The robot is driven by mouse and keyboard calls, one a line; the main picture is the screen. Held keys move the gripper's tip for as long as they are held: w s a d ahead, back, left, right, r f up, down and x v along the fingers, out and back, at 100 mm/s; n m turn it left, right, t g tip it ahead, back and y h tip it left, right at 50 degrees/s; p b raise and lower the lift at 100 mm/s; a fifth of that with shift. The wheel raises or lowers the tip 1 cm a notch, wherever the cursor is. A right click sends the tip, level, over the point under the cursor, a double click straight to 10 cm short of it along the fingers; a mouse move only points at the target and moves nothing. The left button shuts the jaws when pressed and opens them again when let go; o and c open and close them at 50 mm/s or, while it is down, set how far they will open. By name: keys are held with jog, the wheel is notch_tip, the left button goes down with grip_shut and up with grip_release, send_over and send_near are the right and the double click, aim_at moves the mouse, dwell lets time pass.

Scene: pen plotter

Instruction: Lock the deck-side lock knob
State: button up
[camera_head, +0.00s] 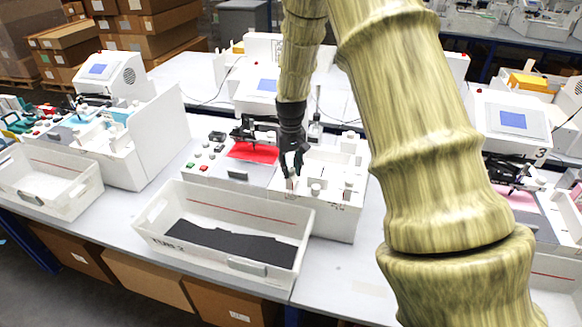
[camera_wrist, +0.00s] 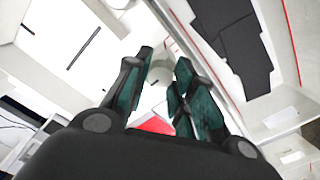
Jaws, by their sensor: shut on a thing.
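My gripper (camera_head: 291,172) points down at the front left part of the white plotter deck (camera_head: 330,217). Its dark fingers close around a small pale knob (camera_head: 290,184), largely hidden by the fingers. In the wrist view the fingers (camera_wrist: 165,85) stand on both sides of the whitish round knob (camera_wrist: 160,72). The knob's turn angle and any lock mark cannot be read. Other small white knobs (camera_head: 316,188) stand on the deck just right of my gripper.
A white bin (camera_head: 170,249) with dark sheets in it stands in front of the plotter. A red sheet (camera_head: 252,151) lies beneath the dark pen carriage (camera_head: 250,128), left of my gripper. Coloured buttons (camera_head: 205,153) are further left. Similar stations stand on both sides.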

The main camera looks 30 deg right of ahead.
aim_at(292, 169)
jog(key=shift+d+r+m, duration=0.1)
jog(key=shift+m, duration=0.5)
jog(key=o, duration=1.1)
jog(key=shift+s, duration=0.1)
jog(key=shift+c, duration=0.2)
notch_tip(292, 169, up, 12)
dwell(0.3)
